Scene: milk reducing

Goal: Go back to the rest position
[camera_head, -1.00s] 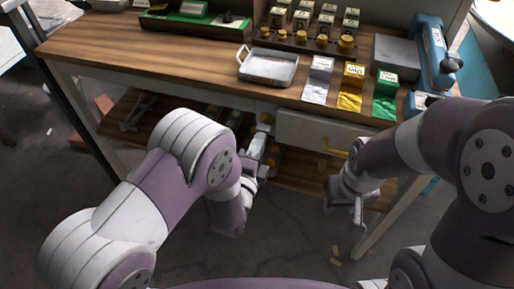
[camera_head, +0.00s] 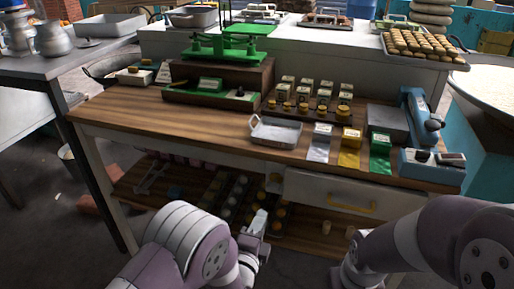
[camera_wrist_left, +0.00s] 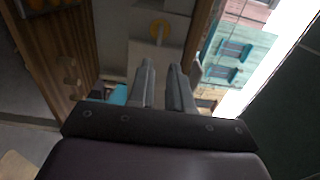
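My left gripper (camera_head: 262,222) is in front of the bench, below the tabletop, at the lower middle of the head view. In the left wrist view its two grey fingers (camera_wrist_left: 163,66) stand a little apart with nothing between them. The right arm, mine, comes in at the lower right, and its gripper is below the picture's edge. The wooden workbench (camera_head: 150,118) carries a metal tray (camera_head: 276,133), a silver pouch (camera_head: 320,146), a yellow pouch (camera_head: 349,150) and a green pouch (camera_head: 380,156). No item is in the left gripper.
A drawer (camera_head: 330,187) with a yellow handle is at the bench front. Several small items lie on the lower shelf (camera_head: 300,232). A green scale (camera_head: 225,45) stands at the back. A blue device (camera_head: 422,122) is at the bench's right end. Grey floor lies at the left.

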